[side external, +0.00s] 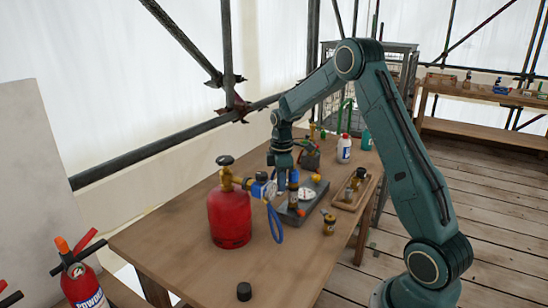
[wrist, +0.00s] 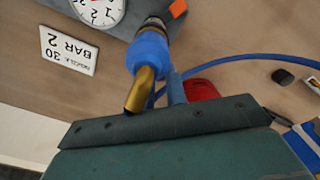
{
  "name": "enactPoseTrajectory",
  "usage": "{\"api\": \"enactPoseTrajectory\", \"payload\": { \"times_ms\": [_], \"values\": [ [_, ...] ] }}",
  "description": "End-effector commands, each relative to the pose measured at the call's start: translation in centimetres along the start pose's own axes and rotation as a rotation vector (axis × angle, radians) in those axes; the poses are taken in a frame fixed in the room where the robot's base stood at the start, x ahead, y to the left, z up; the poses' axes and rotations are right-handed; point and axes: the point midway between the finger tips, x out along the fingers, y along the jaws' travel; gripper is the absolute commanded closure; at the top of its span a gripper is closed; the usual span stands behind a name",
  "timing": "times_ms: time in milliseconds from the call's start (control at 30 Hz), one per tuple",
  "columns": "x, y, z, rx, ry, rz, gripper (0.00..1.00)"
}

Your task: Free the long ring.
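No part can be told for certain as the long ring. An upright blue and dark fitting (side external: 293,180) stands on a grey block (side external: 291,213) in the side view, beside a round white gauge (wrist: 98,8). My gripper (side external: 281,186) points down right beside this fitting. In the wrist view a narrow blue-grey piece, perhaps a finger, stands close to the brass end. The finger gap and any contact are hidden.
A red cylinder (side external: 229,218) with a brass valve and a blue hose (side external: 275,222) stands to the left.

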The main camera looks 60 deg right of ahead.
Motion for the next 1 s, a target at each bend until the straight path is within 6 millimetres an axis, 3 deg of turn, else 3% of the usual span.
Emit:
{"api": "enactPoseTrajectory", "payload": {
  "times_ms": [467, 1000],
  "values": [
    [-0.1, 0.4, 0.0, 0.078, 0.001, 0.002, 1.0],
    [-0.1, 1.9, 0.5, 0.499, 0.001, 0.001, 1.0]
  ]
}}
